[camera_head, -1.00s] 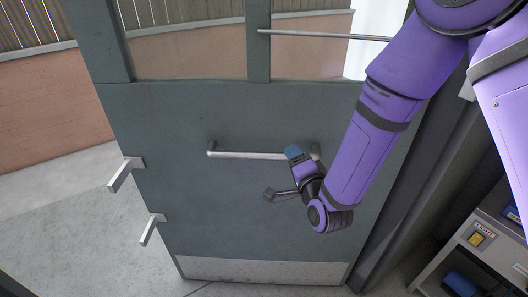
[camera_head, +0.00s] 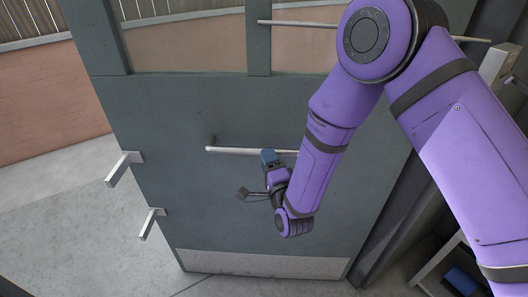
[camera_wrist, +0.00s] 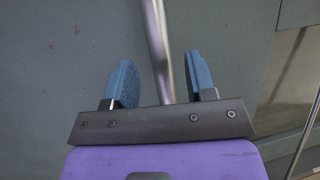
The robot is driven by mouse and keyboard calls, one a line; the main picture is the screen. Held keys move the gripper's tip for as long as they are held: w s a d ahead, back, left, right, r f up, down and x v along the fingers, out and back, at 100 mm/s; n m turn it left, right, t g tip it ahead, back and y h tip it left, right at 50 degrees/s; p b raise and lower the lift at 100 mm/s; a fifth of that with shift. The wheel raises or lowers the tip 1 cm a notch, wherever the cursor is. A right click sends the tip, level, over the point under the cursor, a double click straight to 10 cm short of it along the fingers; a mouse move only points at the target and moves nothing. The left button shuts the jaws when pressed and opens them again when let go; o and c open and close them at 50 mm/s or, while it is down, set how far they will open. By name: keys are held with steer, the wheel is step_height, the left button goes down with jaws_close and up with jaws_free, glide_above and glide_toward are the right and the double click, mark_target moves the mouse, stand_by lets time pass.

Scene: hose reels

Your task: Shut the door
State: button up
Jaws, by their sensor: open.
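The grey-green door (camera_head: 230,225) stands open, with a window in its upper part and a pale kick plate along its bottom. A horizontal metal bar handle (camera_head: 235,150) crosses its middle; my arm hides its right end. Two lever handles (camera_head: 123,169) (camera_head: 151,223) stick out at its left edge. My gripper (camera_head: 256,176) is open at the door's face by the bar handle. In the wrist view the bar (camera_wrist: 156,40) runs between the two blue fingers of my gripper (camera_wrist: 162,80), with gaps on both sides. I cannot tell its depth between them.
Another thin metal bar (camera_head: 300,24) crosses the window higher up. The door frame (camera_head: 395,225) stands at the right, with a shelf unit (camera_head: 433,268) beside it. Concrete floor (camera_head: 60,235) at the left is clear, up to a brick-coloured wall (camera_head: 45,115).

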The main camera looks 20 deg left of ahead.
mark_target(259, 138)
steer(key=shift+x, duration=1.8)
steer(key=shift+c, duration=0.5)
jaws_close()
